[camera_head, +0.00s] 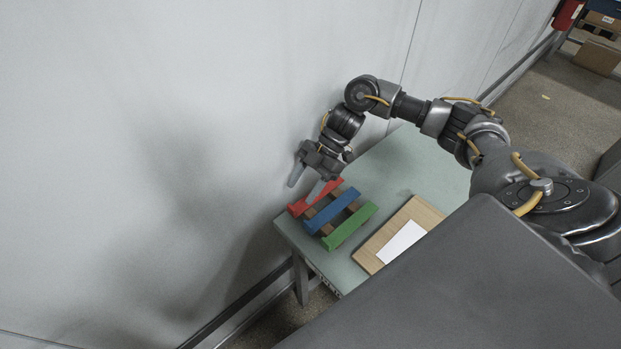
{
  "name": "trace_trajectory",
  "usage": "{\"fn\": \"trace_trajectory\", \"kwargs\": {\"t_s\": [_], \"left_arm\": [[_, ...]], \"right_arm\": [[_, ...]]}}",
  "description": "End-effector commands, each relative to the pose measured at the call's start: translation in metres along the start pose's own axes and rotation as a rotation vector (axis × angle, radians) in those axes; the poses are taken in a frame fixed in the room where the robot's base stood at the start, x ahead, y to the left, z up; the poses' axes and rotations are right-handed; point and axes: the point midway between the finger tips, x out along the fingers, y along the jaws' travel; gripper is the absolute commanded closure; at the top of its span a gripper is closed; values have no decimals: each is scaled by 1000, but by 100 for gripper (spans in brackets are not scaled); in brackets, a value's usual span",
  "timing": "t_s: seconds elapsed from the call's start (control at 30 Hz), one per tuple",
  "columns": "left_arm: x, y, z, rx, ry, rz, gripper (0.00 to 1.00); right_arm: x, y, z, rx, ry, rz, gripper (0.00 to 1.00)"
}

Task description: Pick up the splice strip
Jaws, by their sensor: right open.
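Three coloured strips lie side by side on a brown wooden rack (346,215) on the table: a red strip (328,190), a blue strip (332,211) and a green strip (350,227). I cannot tell which of these is the splice strip. My right gripper (303,190) is open and empty, pointing down by the red strip at the wall side of the rack. One finger overlaps the red strip in the picture; I cannot tell whether it touches. My left gripper is not in view.
The strips and rack stand on a pale green table (385,165) against a grey wall (200,120). A wooden board (424,212) with a white sheet (401,243) lies to the right of the rack. The table is clear behind the rack. Cardboard boxes (597,57) stand far off at top right.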

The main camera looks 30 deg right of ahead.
Motion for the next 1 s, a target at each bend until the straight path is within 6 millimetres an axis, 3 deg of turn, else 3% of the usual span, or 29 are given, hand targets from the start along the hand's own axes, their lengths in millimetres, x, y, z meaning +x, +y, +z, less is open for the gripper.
{"fn": "trace_trajectory", "kwargs": {"t_s": [0.17,0.33,0.5,0.77,1.0], "left_arm": [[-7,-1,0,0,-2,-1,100],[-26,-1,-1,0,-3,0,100],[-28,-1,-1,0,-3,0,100],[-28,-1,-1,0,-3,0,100],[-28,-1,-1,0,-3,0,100]], "right_arm": [[6,-1,-1,2,1,-2,47],[31,-3,-1,4,1,-4,47],[49,-2,1,1,1,0,47],[52,-2,2,0,0,1,47],[52,-2,2,0,0,1,79]]}}
